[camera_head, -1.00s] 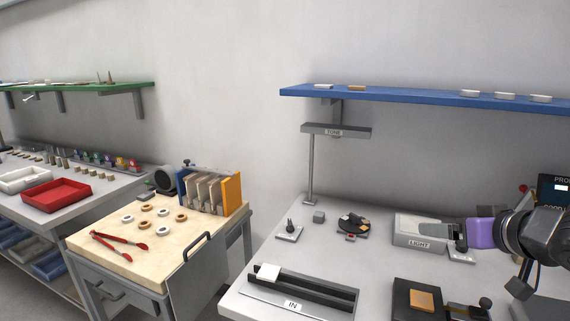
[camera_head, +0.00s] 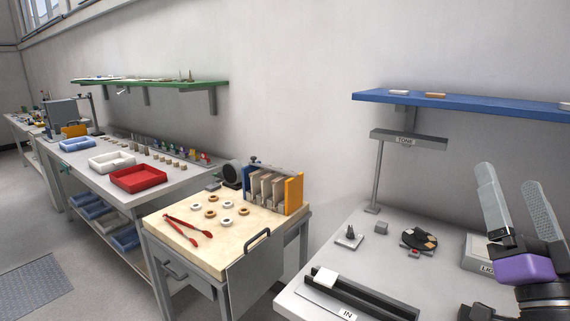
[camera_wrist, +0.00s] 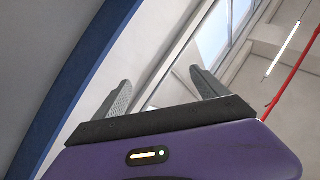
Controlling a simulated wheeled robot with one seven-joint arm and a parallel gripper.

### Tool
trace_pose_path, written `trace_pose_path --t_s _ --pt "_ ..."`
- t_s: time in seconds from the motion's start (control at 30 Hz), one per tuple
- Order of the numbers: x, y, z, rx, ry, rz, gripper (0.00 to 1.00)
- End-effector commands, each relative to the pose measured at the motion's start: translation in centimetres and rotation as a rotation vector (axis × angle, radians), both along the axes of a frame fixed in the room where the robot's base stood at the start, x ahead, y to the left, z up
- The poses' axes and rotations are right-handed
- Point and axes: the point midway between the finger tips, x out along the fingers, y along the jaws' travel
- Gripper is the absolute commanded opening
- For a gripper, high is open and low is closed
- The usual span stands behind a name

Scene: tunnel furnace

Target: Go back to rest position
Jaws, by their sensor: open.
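My gripper (camera_head: 518,205) is at the right of the head view, above the right-hand table (camera_head: 330,262). Its two grey fingers point up and stand apart with nothing between them. In the wrist view the fingers (camera_wrist: 163,90) also show spread and empty, with the purple gripper body below them. The wrist camera looks up at the ceiling and a window. The arm below the gripper is partly cut off by the picture edge.
A blue shelf (camera_head: 470,103) hangs behind the gripper; its edge (camera_wrist: 85,75) fills the wrist view's left. The TONE lamp stand (camera_head: 378,175), a round dark dish (camera_head: 418,239) and a light box (camera_head: 474,256) are near. A wooden-topped cart (camera_head: 190,240) stands left.

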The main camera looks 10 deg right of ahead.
Motion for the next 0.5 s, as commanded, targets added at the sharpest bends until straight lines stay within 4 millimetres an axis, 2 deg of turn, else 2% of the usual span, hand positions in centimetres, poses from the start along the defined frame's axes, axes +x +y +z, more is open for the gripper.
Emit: trace_pose_path --t_s 0.03,0.27,0.5 --pt "-0.4 0.7 -1.7 0.029 0.007 -0.014 0.84" --pt "-3.1 3.6 -8.8 0.08 0.086 -0.1 0.84" --pt "-7.1 8.3 -16.7 0.069 0.265 -0.13 0.84"
